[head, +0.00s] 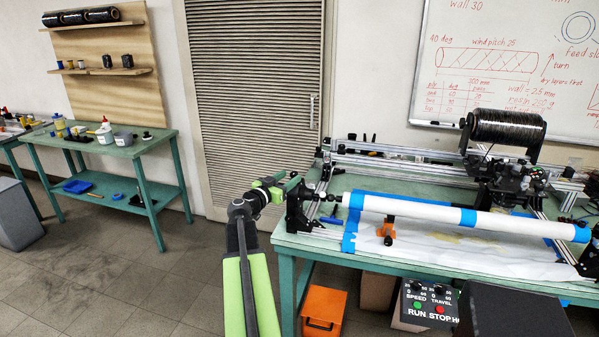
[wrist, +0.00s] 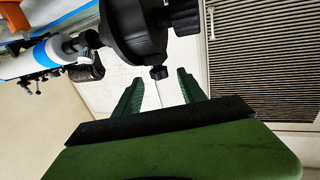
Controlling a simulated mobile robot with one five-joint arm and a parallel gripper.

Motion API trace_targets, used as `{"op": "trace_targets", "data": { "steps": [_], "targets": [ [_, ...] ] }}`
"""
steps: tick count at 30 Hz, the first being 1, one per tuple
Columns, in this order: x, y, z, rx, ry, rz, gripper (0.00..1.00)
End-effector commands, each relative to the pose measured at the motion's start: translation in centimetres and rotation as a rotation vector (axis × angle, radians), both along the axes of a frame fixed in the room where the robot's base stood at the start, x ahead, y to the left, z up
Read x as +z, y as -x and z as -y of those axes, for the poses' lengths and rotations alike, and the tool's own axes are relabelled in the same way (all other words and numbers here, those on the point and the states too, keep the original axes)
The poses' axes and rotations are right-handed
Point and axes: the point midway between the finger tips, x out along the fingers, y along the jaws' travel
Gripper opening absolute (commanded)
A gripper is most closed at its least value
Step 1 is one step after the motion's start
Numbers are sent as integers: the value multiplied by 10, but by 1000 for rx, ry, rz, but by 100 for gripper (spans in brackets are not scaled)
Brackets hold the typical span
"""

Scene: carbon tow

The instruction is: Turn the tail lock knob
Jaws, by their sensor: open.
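The black tailstock (head: 297,208) stands at the left end of the winding frame, at the end of the white mandrel (head: 400,205). In the wrist view the tailstock (wrist: 130,30) fills the top middle. A small black knob (wrist: 159,72) sticks out from it, between and just beyond my fingertips; it looks like the lock knob. A larger ridged black knob (wrist: 184,15) is on its right side. My gripper (head: 292,183) has green fingers and is beside the tailstock. In the wrist view my gripper (wrist: 157,85) is open, with no visible contact on the small knob.
A shutter door (head: 255,90) is behind.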

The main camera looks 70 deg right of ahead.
Motion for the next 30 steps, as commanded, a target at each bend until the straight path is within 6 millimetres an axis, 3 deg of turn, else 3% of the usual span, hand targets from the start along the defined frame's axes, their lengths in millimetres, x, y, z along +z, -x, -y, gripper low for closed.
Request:
{"op": "trace_targets", "data": {
  "steps": [3, 9, 21, 30],
  "targets": [
    [0, 6, 31, -2, 0, 0, 48],
    [0, 15, 61, -2, 0, 0, 48],
    [0, 19, 68, -2, 0, 0, 46],
    [0, 19, 68, -2, -1, 0, 7]
  ]
}}
